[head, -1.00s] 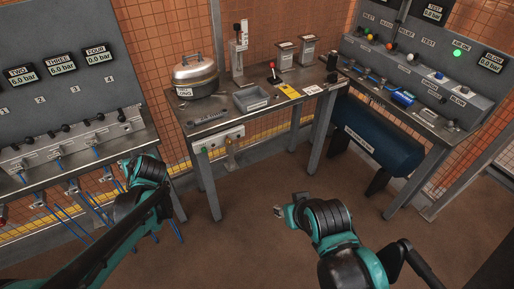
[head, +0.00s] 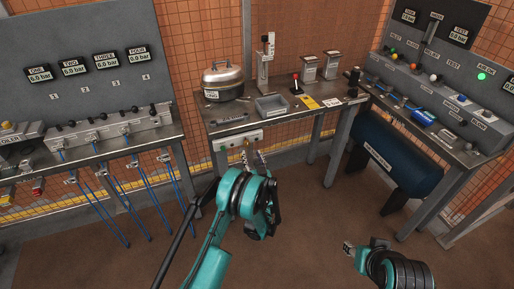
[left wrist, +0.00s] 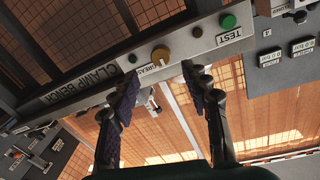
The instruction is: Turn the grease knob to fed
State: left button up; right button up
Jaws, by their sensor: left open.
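The grease knob (left wrist: 160,55) is a brass-coloured round knob beside a GREASE label on the grey front panel of the clamp bench, seen tilted in the left wrist view. In the head view this panel (head: 238,140) is under the bench's front edge. My left gripper (left wrist: 160,76) is open and empty, its two dark fingers pointing at the panel with the knob between and beyond the tips. Contact does not show. The left gripper (head: 254,159) is just in front of the panel in the head view. My right gripper (head: 361,247) is low over the floor; its jaw state is unclear.
The bench top (head: 235,118) carries a pot (head: 222,80) and a grey tray (head: 271,106). A blue tank (head: 395,160) stands at right. The floor is clear.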

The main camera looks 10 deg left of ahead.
aim_at(247, 145)
pick_arm(q)
jog(key=b+x, duration=0.2)
jog(key=x, duration=0.4)
jog(key=shift+w+a, duration=0.15)
jog(key=shift+a, duration=0.05)
jog(key=shift+w+a, duration=0.25)
jog(key=shift+w, duration=0.15)
grip_shut()
